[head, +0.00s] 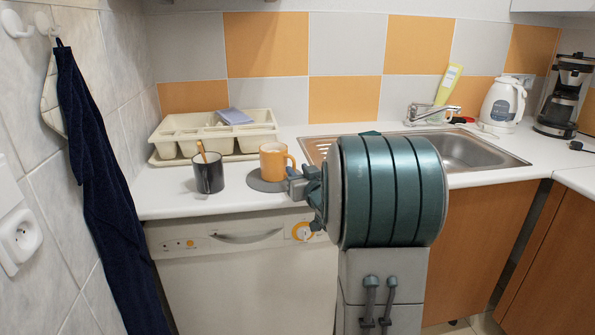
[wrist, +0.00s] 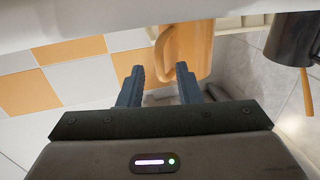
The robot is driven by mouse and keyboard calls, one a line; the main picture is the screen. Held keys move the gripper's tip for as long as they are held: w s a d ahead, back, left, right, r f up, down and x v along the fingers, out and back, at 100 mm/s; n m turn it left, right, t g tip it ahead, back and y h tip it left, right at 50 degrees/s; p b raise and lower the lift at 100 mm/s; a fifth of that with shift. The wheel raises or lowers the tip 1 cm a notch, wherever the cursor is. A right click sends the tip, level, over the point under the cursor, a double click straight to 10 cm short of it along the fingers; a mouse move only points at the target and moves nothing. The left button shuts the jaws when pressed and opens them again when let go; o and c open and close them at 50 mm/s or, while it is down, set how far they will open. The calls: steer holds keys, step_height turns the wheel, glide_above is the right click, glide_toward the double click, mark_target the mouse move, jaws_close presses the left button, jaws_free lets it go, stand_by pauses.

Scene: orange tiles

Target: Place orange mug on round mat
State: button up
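The orange mug (head: 274,161) stands upright at the round grey mat (head: 262,184) on the counter, its handle facing right. Its base appears to rest on the mat, though my gripper and the mug hide part of the mat. My gripper (head: 296,186) is beside the mug, on its handle side. In the wrist view, which looks upside down, the two fingers of my gripper (wrist: 160,84) are apart, with the handle of the orange mug (wrist: 190,48) just beyond or between the tips. I cannot tell whether they touch it.
A dark mug (head: 208,177) with a wooden-looking utensil stands left of the mat. A cream dish rack (head: 180,146) is behind, against the tiles. The sink (head: 465,152), a white kettle (head: 502,105) and a coffee maker (head: 563,95) are to the right. Bare counter shows at front left.

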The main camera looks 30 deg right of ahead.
steer(key=s, duration=1.1)
steer(key=s+a+f+m+g+h, duration=0.1)
steer(key=s+a+f+g, duration=0.5)
steer(key=a+f+g, duration=0.2)
steer(key=s+a+f+n+g+y, duration=0.1)
steer(key=s+a+f+g, duration=0.1)
steer(key=s+a+g, duration=0.2)
steer(key=s+a+f+n+g+y, duration=0.1)
steer(key=s+a+g, duration=0.3)
steer(key=s+a, duration=0.4)
steer(key=s+f, duration=0.1)
steer(key=s, duration=0.2)
steer(key=shift+s+f+y, duration=0.2)
steer(key=shift+s+y, duration=0.1)
steer(key=shift+s, duration=0.05)
steer(key=shift+d, duration=0.2)
